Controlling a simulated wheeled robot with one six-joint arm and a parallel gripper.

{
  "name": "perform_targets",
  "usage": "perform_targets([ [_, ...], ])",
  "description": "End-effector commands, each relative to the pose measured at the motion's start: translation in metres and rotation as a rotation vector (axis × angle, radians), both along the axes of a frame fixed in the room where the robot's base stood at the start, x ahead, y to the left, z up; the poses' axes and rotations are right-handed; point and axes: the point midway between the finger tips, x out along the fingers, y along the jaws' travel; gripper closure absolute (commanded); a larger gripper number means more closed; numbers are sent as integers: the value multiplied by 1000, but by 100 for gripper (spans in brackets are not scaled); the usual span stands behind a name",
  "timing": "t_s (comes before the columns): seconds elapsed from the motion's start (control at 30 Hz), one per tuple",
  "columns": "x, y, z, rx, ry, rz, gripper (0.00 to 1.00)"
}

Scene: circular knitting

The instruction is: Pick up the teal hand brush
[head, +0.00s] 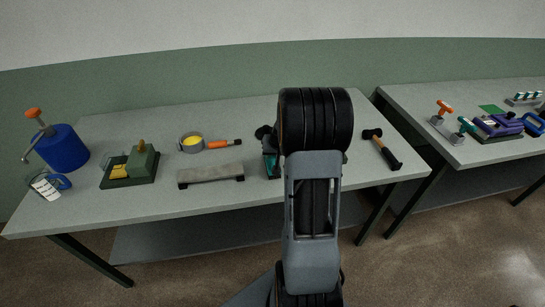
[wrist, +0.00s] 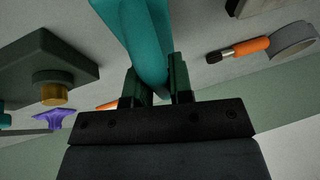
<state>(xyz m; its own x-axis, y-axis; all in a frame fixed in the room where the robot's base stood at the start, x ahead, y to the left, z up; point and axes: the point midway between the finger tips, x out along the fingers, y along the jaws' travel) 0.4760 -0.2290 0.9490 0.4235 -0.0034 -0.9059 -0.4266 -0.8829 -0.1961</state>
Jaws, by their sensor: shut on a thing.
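In the wrist view, my gripper (wrist: 157,82) is shut on the teal hand brush (wrist: 138,30). The smooth teal body runs from between the two dark fingers up past the top edge of the picture, so its far end is cut off. No bristles can be made out. In the head view my arm hides the gripper. A teal and dark patch (head: 271,164) shows just left of my arm over the table; I cannot tell how much of it is the brush.
The near table (head: 90,210) holds a grey bar (head: 210,175), a ring with yellow inside (head: 191,142), an orange-handled brush (head: 222,144), a green block fixture (head: 130,167), a blue canister (head: 62,148) and a hammer (head: 382,149). A second table (head: 400,95) stands right.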

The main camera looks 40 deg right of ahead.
Motion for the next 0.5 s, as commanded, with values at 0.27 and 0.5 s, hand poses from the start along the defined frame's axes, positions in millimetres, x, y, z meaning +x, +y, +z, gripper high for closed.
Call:
perform_targets([
  [0.27,-23,-5,47,-5,-5,-3,100],
  [0.5,-70,-14,87,-4,-3,-6,100],
])
